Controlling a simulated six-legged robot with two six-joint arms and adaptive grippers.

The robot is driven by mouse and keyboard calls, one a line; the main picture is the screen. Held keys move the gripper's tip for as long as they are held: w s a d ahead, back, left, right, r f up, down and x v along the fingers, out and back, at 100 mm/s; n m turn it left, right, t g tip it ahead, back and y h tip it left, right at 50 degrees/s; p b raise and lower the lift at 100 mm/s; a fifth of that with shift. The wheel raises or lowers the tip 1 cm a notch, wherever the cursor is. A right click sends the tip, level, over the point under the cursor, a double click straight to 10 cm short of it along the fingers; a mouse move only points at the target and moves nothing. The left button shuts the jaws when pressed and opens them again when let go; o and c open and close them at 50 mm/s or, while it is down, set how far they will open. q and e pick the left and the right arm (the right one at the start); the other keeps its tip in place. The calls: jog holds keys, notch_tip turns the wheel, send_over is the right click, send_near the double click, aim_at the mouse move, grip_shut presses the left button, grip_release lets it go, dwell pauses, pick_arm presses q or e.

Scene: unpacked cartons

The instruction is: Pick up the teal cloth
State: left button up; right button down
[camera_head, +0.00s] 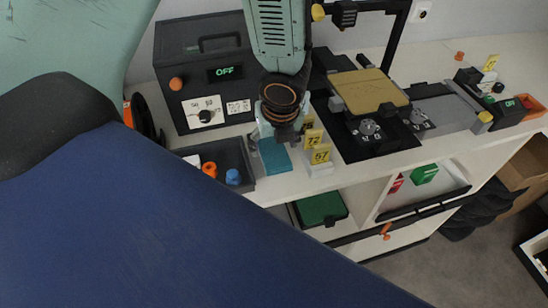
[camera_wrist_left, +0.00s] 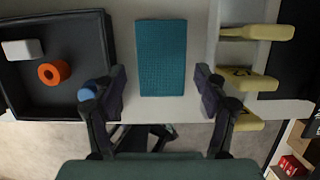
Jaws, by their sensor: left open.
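The teal cloth (camera_head: 274,157) lies flat on the white counter, between a dark tray and the yellow number tags. In the left wrist view the cloth (camera_wrist_left: 161,57) is a textured rectangle, unfolded and lying straight up and down in the picture. My left gripper (camera_head: 284,134) is over the counter and hides part of the cloth in the head view. In the left wrist view its two fingers (camera_wrist_left: 160,78) are spread wide, one on each side of the cloth, with nothing between them gripped. My right gripper is not in view.
A dark tray (camera_head: 248,186) with an orange ring, a blue piece and a white block stands left of the cloth. Yellow tags (camera_head: 320,154) stand close on its right. A black box marked OFF (camera_head: 207,101) is behind. The counter's front edge is near.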

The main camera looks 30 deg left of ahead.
aim_at(274, 152)
pick_arm(q)
jog(key=shift+s+a+f+b, duration=0.1)
jog(key=shift+f+b, duration=0.25)
jog(key=shift+f, duration=0.8)
jog(key=shift+w+f+b, duration=0.3)
jog(key=shift+w+b, duration=0.05)
jog(key=shift+b, duration=0.05)
jog(key=shift+w+a+f, duration=0.1)
jog(key=shift+w+f, duration=0.1)
jog(key=shift+w, duration=0.15)
jog(key=shift+s+r, duration=0.2)
jog(key=shift+s, duration=0.2)
jog(key=shift+c, duration=1.7)
jog(key=shift+w+f, duration=0.1)
jog(key=shift+w, duration=0.05)
jog(key=c, duration=0.5)
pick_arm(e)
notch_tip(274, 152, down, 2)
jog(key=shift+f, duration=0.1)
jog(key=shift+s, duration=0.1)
